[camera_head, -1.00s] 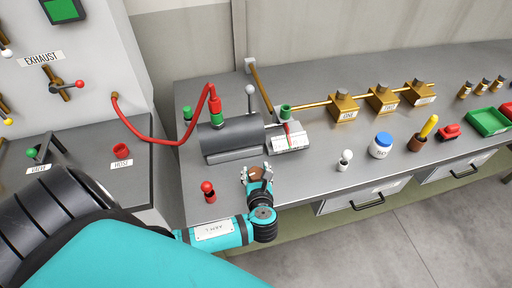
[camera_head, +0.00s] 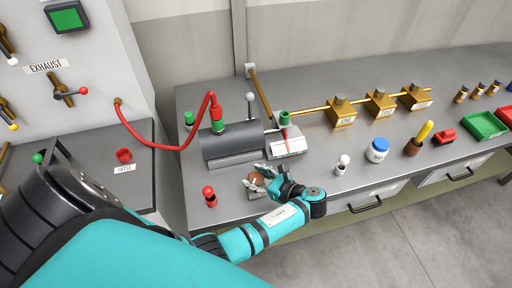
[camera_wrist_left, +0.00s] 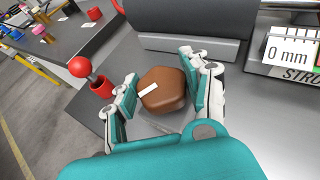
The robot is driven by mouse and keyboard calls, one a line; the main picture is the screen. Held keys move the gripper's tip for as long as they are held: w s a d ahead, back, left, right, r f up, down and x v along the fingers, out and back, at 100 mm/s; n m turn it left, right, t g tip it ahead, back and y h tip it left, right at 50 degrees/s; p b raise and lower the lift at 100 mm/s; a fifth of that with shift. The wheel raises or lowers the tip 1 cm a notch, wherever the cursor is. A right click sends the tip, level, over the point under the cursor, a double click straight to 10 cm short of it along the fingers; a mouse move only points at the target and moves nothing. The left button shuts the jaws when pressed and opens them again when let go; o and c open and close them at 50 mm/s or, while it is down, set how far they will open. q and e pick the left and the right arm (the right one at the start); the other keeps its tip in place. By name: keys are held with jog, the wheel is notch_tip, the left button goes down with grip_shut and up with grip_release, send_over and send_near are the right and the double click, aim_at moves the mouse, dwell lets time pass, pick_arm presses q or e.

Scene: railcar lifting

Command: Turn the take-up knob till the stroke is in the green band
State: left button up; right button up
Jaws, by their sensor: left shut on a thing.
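The brown take-up knob (camera_head: 257,178) sits on the bench in front of the dark grey cylinder (camera_head: 233,145). My left gripper (camera_head: 262,183) is shut on it. In the left wrist view the knob (camera_wrist_left: 165,97) is a faceted brown cap with a white mark, and my left gripper's fingers (camera_wrist_left: 163,92) are on both sides of it. The white stroke gauge (camera_head: 287,146) stands right of the cylinder with a red pointer near its left side. The wrist view shows its "0 mm" end (camera_wrist_left: 288,52); the exact reading is too small to tell. My right gripper is out of view.
A red-topped peg (camera_head: 210,197) stands left of the knob. A red hose (camera_head: 165,143) runs to the cylinder. A white-topped peg (camera_head: 342,165), a blue-lidded jar (camera_head: 377,150) and brass blocks (camera_head: 341,112) are to the right. The bench's front edge is close.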

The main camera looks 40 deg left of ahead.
pick_arm(q)
jog(key=shift+s+f+n+g, duration=0.1)
jog(key=shift+f+n+g, duration=0.05)
jog(key=shift+n+g, duration=0.15)
jog(key=o, duration=1.1)
jog(key=shift+d+r, duration=0.2)
jog(key=v, duration=0.7)
